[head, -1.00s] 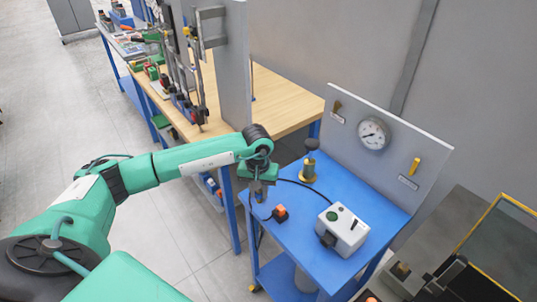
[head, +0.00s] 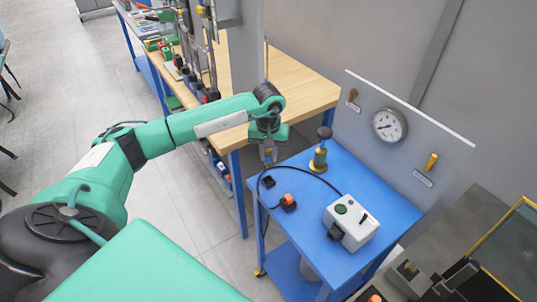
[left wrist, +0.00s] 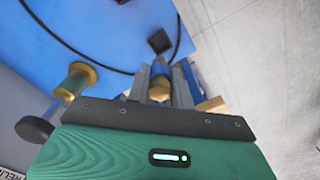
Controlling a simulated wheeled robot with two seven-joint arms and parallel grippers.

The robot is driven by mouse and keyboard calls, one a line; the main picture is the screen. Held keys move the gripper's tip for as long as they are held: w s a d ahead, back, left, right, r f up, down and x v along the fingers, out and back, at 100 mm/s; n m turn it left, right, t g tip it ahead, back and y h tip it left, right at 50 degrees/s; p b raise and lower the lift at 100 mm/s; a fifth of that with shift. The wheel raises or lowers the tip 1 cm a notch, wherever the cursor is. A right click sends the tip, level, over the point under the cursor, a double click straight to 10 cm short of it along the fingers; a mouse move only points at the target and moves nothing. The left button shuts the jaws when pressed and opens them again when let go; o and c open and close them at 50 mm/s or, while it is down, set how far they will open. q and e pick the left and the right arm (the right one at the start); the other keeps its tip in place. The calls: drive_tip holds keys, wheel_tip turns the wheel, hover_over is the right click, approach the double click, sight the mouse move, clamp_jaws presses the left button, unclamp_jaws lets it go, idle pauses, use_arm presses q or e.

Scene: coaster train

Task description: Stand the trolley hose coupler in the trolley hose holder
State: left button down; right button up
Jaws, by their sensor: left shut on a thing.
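My left gripper (head: 270,155) hangs over the back left part of the blue trolley top (head: 322,170). In the left wrist view its fingers (left wrist: 160,85) are shut on a small part with a brass end and a blue section, apparently the hose coupler (left wrist: 159,91). A small black block (head: 268,181), perhaps the hose holder, stands on the trolley below the gripper; it also shows in the left wrist view (left wrist: 160,41). The coupler is apart from it. A black hose (head: 300,168) loops past the block. My right gripper is not in view.
A brass post with a black knob (head: 320,157) stands close right of the gripper. A gauge panel (head: 408,130) closes the back. A wooden bench (head: 305,95) lies behind.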

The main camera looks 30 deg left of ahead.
use_arm(q)
drive_tip(key=shift+f+b, duration=2.2)
drive_tip(key=shift+f, duration=0.55)
drive_tip(key=shift+b, duration=0.3)
drive_tip(key=shift+b, duration=0.7)
drive_tip(key=shift+f+b, duration=0.4)
drive_tip(key=shift+f, duration=0.05)
drive_tip(key=shift+f+b, duration=1.15)
idle(0.3)
drive_tip(key=c, duration=1.1)
unclamp_jaws()
drive_tip(key=shift+c, duration=0.2)
